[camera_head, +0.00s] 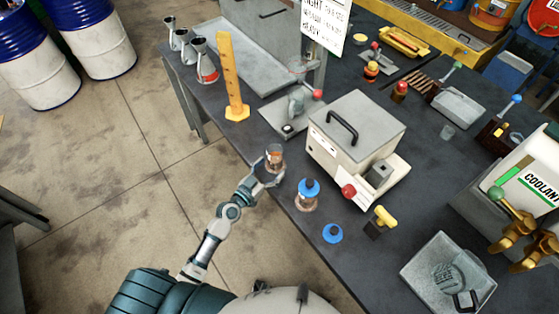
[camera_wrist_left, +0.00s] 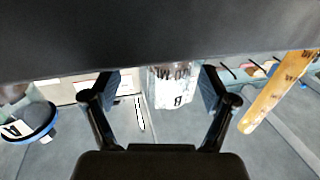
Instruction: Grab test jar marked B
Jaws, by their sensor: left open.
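The test jar marked B (camera_wrist_left: 174,88) is a clear jar with a white label, standing between the fingers of my left gripper (camera_wrist_left: 160,84) in the left wrist view. The fingers are open on either side, with a gap visible at each side. In the head view the jar (camera_head: 274,153) shows brownish glass or contents and no blue lid, near the table's left edge. My left gripper (camera_head: 267,174) is around its near side. My right gripper is not in view.
A blue-lidded jar (camera_head: 307,194) and a loose blue lid (camera_head: 333,232) are to the right, close to my left gripper. A beige machine (camera_head: 352,140) stands behind them. A metal tray (camera_head: 447,272) is at the right.

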